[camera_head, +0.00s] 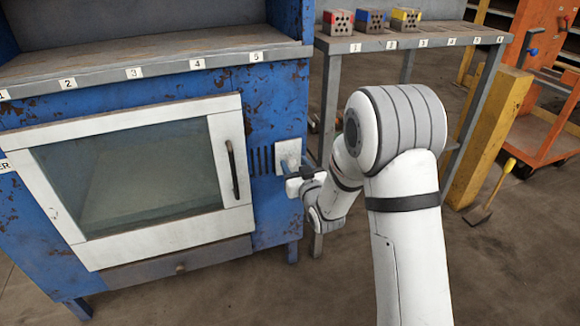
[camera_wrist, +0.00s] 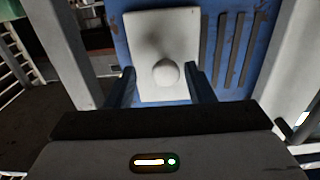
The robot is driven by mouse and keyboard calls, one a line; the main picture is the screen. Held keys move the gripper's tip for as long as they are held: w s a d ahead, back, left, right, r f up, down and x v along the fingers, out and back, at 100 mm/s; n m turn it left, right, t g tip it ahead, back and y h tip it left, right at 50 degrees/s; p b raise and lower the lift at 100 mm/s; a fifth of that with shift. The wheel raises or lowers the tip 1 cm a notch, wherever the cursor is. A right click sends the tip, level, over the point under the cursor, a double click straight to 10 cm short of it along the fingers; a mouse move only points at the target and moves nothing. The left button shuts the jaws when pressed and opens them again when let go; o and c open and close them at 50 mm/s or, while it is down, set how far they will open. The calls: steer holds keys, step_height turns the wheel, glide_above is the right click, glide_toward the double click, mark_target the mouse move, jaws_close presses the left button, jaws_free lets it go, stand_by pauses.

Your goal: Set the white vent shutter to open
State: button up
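The white vent shutter (camera_head: 287,152) is a small plate on the blue front of the oven, right of the glass door. Several dark vent slots (camera_head: 261,160) show uncovered beside it; whether the plate covers more cannot be told. In the wrist view the shutter (camera_wrist: 150,30) carries a round white knob (camera_wrist: 166,73), with bare slots (camera_wrist: 232,50) to its right. My gripper (camera_wrist: 160,82) is open, one finger on each side of the knob, with a visible gap on both sides. In the head view my gripper (camera_head: 292,173) is right at the shutter and hides its lower part.
The oven door (camera_head: 130,170) has a dark vertical handle (camera_head: 233,170) left of the slots. A grey side table (camera_head: 420,40) with three small hollow bricks (camera_head: 371,20) stands right of the oven. A yellow post (camera_head: 487,140) and orange cart (camera_head: 545,100) stand farther right.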

steer(key=shift+s, duration=0.25)
steer(key=p+v, duration=0.2)
steer(key=v, duration=0.5)
steer(key=shift+d, duration=0.15)
steer(key=shift+s, duration=0.1)
steer(key=s+d+r+m+g+h+p, duration=0.1)
steer(key=s+d+r+g+h+p, duration=0.15)
steer(key=r+p, duration=0.5)
steer(key=s+d+r+m+g+h+p, duration=0.1)
steer(key=d+r+p, duration=0.3)
steer(key=r+p, duration=0.3)
steer(key=s+d+r+g+h+p, duration=0.2)
steer(key=d+r+p, duration=0.3)
steer(key=r, duration=0.4)
steer(key=s+d+r+m+g+h+p, duration=0.1)
steer(key=s+r+g+p, duration=0.3)
steer(key=s+r+p, duration=0.5)
steer(key=s+d+r+m+g+h+p, duration=0.1)
steer(key=s+d+r+g+p, duration=0.3)
steer(key=s+r+p, duration=0.6)
steer(key=s+r, duration=0.3)
steer(key=r, duration=0.1)
steer(key=shift+s+m, duration=0.25)
steer(key=shift+m, duration=0.15)
